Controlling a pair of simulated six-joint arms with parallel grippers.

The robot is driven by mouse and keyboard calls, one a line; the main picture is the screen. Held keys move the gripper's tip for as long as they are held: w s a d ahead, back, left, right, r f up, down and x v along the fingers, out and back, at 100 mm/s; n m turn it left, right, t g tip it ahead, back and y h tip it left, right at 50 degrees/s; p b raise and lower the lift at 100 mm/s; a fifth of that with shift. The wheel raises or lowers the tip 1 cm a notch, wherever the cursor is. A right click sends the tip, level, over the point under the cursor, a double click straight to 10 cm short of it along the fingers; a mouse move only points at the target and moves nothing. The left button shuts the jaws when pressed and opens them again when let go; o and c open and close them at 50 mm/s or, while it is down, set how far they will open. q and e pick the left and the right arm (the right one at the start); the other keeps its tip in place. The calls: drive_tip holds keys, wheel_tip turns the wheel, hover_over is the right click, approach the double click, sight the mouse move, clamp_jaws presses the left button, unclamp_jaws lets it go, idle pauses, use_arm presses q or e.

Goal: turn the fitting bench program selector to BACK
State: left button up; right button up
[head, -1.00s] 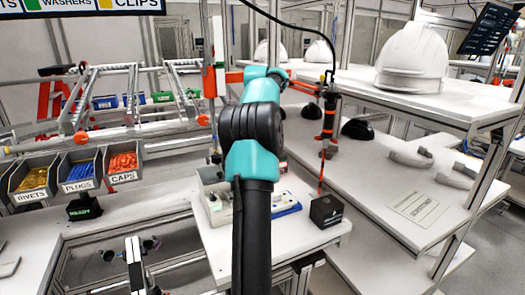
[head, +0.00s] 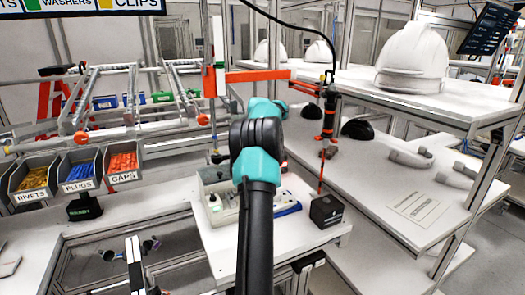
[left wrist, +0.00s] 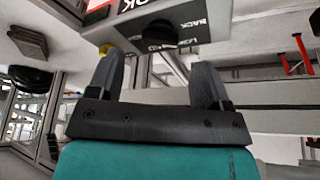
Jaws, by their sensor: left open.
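The program selector is a black round knob (left wrist: 158,36) on a grey panel (left wrist: 225,22) at the top of the left wrist view. A black label beside it reads BACK, with another label partly readable below. Which mark the knob points to I cannot tell. My left gripper (left wrist: 155,80) is open and empty, its two dark fingers apart below the panel, with the knob beyond the gap between them. No contact with the knob shows. In the head view my left arm covers the gripper and I cannot make out the selector there. My right gripper is not in view.
Bins of rivets, plugs and caps (head: 122,163) are at left. A white helmet (head: 412,58) sits on the right shelf.

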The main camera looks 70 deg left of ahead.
use_arm(q)
drive_tip(key=shift+x, duration=2.25)
drive_tip(key=c, duration=0.9)
